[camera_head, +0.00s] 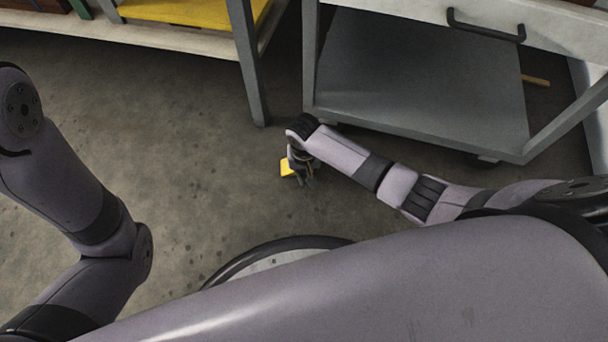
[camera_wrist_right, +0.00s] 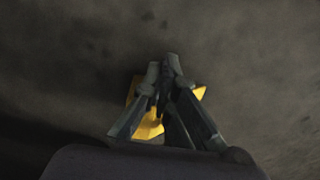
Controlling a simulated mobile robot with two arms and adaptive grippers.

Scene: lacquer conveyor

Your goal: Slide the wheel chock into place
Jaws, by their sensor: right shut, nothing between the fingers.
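The yellow wheel chock (camera_head: 287,168) lies on the concrete floor, just left of my right gripper in the head view. My right gripper (camera_head: 304,178) points down at the floor beside the chock and partly covers it. In the right wrist view the gripper (camera_wrist_right: 167,62) is shut, with nothing between its fingertips. The chock (camera_wrist_right: 148,126) shows yellow behind and on both sides of the fingers. I cannot tell whether the fingers touch it. My left arm shows at the left of the head view, but its gripper is out of frame.
A grey cart (camera_head: 420,85) with a lower shelf and a black handle stands just behind my right gripper. A caster (camera_head: 488,159) shows under its front edge. A bench with a yellow panel (camera_head: 195,10) stands at the upper left. The floor (camera_head: 190,150) to the left is clear.

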